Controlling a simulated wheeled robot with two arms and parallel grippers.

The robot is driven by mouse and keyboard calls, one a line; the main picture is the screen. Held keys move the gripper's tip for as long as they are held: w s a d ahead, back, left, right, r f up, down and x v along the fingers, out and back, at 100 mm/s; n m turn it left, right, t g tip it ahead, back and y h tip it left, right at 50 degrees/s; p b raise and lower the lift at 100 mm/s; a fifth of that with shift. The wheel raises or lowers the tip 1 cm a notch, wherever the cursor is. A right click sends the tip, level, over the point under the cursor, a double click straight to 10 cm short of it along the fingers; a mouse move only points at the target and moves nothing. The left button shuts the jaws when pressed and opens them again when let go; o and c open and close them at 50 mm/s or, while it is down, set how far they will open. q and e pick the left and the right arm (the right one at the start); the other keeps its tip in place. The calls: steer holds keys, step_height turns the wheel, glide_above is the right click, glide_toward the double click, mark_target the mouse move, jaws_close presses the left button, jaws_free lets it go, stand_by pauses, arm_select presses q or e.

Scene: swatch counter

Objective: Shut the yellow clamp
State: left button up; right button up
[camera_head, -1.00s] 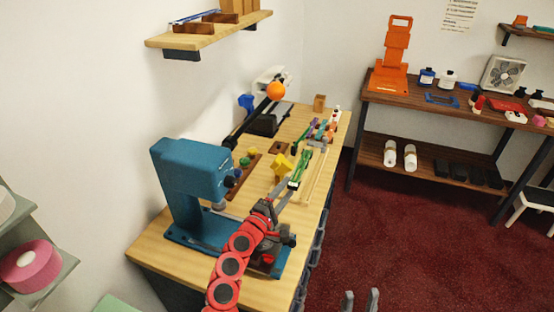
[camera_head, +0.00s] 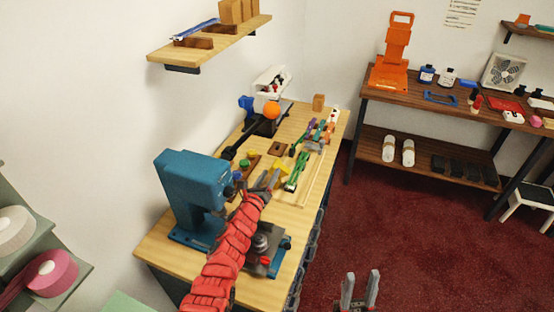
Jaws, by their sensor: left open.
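The yellow clamp (camera_head: 282,169) is on the wooden counter (camera_head: 262,221), partly hidden by my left gripper (camera_head: 270,178). My red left arm reaches up from the bottom, and its gripper is open at the clamp. I cannot tell whether the fingers touch it or whether its jaws are apart. My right gripper (camera_head: 361,285) shows at the bottom edge, its two fingers apart and empty, over the red carpet and away from the counter.
A blue press-like machine (camera_head: 190,180) stands left of my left arm. Green clamps (camera_head: 297,174) and other tools lie just right of and behind the yellow clamp. An orange ball (camera_head: 271,110) on a black arm is farther back. Red carpet (camera_head: 420,245) is open at right.

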mark_target(275, 165)
arm_select(q)
steer(key=shift+w+f, duration=0.2)
steer(key=b+x, duration=0.2)
steer(key=b, duration=0.1)
steer(key=b+x, duration=0.3)
steer(key=b, duration=0.1)
steer(key=shift+w+d+f, duration=0.2)
steer(key=shift+w+f, duration=0.05)
steer(key=shift+w+d+r+b, duration=0.4)
steer(key=shift+w+b, duration=0.1)
steer(key=shift+b, duration=0.5)
steer(key=shift+w, duration=0.15)
steer(key=shift+r, duration=0.1)
